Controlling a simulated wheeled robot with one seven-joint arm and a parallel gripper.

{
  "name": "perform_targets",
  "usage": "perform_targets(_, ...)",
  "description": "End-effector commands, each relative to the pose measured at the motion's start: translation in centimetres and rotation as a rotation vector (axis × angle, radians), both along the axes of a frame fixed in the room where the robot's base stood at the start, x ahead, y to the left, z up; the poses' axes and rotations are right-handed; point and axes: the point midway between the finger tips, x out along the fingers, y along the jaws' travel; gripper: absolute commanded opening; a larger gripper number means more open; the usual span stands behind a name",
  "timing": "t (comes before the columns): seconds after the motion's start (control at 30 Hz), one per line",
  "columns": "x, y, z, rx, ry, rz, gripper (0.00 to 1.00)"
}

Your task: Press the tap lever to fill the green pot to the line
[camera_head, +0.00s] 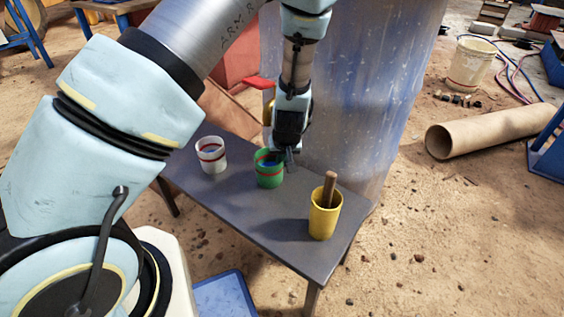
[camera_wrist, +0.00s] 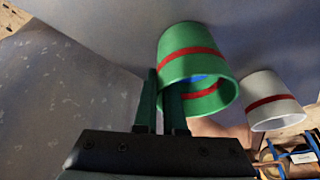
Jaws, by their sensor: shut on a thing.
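The green pot (camera_head: 269,177) with a red band is upright at the table's middle, with blue inside it. In the wrist view the pot (camera_wrist: 190,65) has its open mouth towards me. My gripper (camera_head: 290,155) is at its right rim; in the wrist view my fingers (camera_wrist: 162,85) straddle the pot's wall, shut on it. Whether the pot touches the table is unclear. A red lever (camera_head: 258,83) shows left of my wrist, with a yellowish part (camera_head: 267,110) below it, perhaps the tap, partly hidden by my arm. The fill line and exact water level cannot be made out.
A white pot (camera_head: 211,160) with a red band stands left of the green pot on the dark table (camera_head: 235,205). A yellow cup (camera_head: 325,222) holding a brown stick stands at the table's right end. A large translucent bluish tank (camera_head: 365,90) rises behind the table.

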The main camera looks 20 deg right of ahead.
Motion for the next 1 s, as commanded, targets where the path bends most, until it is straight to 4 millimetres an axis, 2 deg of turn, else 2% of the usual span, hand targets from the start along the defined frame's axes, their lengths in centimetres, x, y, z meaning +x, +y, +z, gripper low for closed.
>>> perform_targets(0.13,0.0,0.0,-0.3,0.0,0.0,0.0,0.0)
perform_targets(0.17,0.0,0.0,-0.3,0.0,0.001,0.0,0.11)
perform_targets(0.4,0.0,0.0,-0.2,0.0,0.0,0.0,0.37)
perform_targets(0.63,0.0,0.0,-0.2,0.0,0.0,0.0,0.37)
perform_targets(0.77,-0.2,0.0,0.6,-0.001,-0.001,-0.001,0.37)
perform_targets(1.0,-1.8,0.4,4.9,-0.001,-0.002,-0.002,0.37)
